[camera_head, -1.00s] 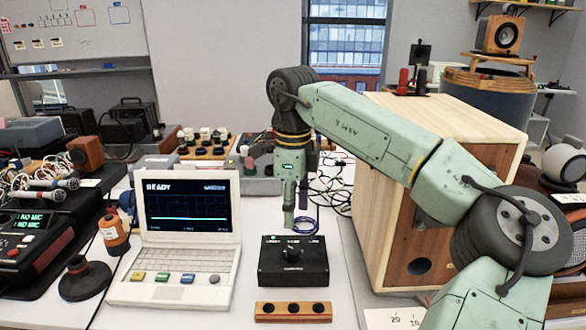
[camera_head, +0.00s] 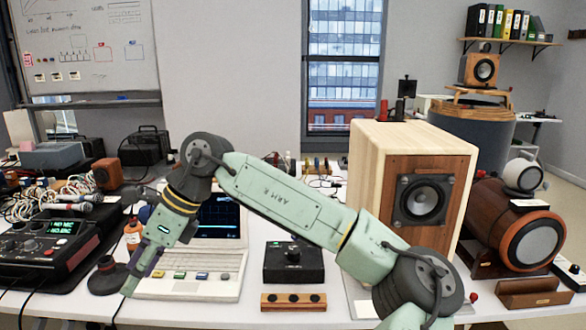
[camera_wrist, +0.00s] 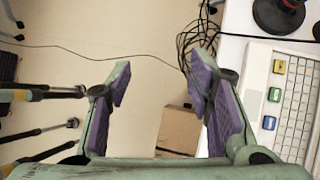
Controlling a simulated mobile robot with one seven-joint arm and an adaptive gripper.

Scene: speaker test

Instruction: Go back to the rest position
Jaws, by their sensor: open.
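My gripper (camera_head: 133,280) hangs at the end of my green arm, at the left front of the table in the head view, in front of the laptop's (camera_head: 190,286) left side. In the wrist view my gripper (camera_wrist: 160,75) shows two purple-padded fingers spread wide with nothing between them. The arm hides part of the laptop screen.
A black switch box (camera_head: 293,262) and a wooden block with three holes (camera_head: 293,302) lie right of the laptop. A large wooden speaker (camera_head: 366,180) stands further right. A mixer (camera_head: 50,245) is at the left. A cardboard box (camera_wrist: 178,130) is on the floor.

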